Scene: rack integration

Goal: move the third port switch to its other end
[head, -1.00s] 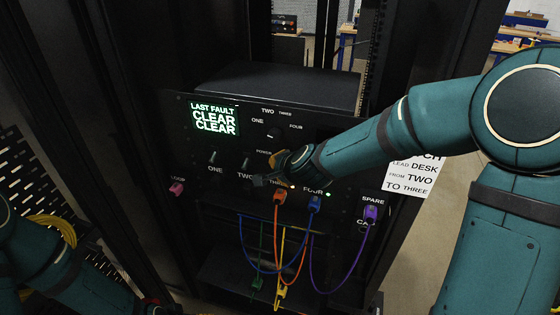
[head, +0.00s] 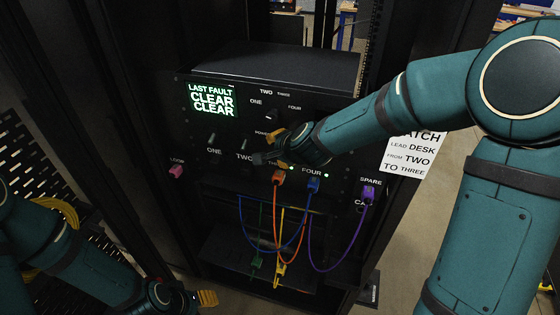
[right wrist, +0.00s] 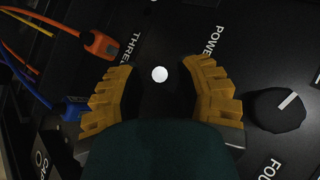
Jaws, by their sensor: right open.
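The black port panel (head: 225,150) carries toggles ONE (head: 211,138) and TWO (head: 244,144). The area of the third port switch is hidden by my right gripper (head: 265,148) in the head view. In the right wrist view, a bright round tip (right wrist: 159,74), likely the third switch seen end-on, sits between the yellow fingers of my right gripper (right wrist: 162,68), near the THREE label. These fingers are open, with a gap on each side of the tip. Which way the switch leans cannot be told. My left gripper (head: 207,298) is low at the lower left, its opening unclear.
An orange plug (head: 278,177) and a blue plug (head: 313,185) sit below the switches, their cables hanging. A purple plug (head: 368,192) is at the right, a pink one (head: 176,171) at the left. A dark knob (right wrist: 275,110) is close to one finger.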

